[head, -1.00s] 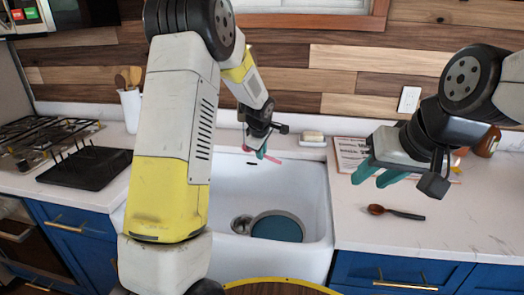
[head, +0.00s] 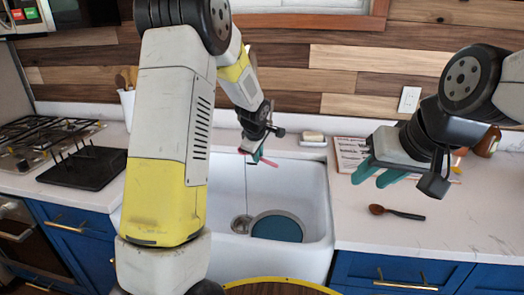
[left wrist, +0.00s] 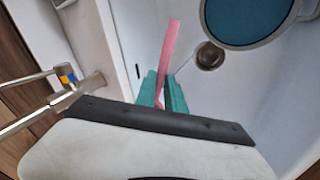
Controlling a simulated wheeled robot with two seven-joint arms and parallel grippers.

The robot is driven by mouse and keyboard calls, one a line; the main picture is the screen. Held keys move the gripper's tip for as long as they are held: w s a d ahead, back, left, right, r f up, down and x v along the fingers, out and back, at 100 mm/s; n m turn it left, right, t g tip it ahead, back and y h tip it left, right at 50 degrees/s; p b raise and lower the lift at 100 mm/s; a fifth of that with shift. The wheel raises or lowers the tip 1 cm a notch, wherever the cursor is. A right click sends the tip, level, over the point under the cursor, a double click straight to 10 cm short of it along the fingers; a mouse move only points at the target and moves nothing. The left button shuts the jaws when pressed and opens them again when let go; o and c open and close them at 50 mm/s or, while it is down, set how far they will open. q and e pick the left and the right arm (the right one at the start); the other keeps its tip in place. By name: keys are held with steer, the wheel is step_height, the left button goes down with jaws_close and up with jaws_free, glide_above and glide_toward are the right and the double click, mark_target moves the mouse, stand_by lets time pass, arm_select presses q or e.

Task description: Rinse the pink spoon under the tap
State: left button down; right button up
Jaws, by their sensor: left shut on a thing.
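The pink spoon (head: 268,162) is held in my left gripper (head: 258,155) over the back of the white sink (head: 325,215). In the left wrist view, the pink spoon (left wrist: 167,55) sticks out between the teal fingertips of my left gripper (left wrist: 163,92), which is shut on it. The metal tap (left wrist: 82,90) is left of the fingers there; in the head view my arm and gripper hide it. A thin line like a water stream (head: 246,188) runs from near the spoon down to the drain. My right gripper (head: 377,175) is open and empty above the right counter.
A round blue dish (head: 277,229) lies in the sink beside the drain (head: 241,223). A brown spoon (head: 397,212) lies on the right counter. A soap dish (head: 313,140) sits behind the sink. A black rack (head: 82,167) stands on the left counter.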

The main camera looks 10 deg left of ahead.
arm_select(q)
steer(key=shift+s+d, duration=0.15)
steer(key=shift+s, duration=2.75)
steer(key=shift+r, duration=0.1)
steer(key=s+r, duration=0.4)
steer(key=s, duration=0.1)
steer(key=shift+d, duration=0.15)
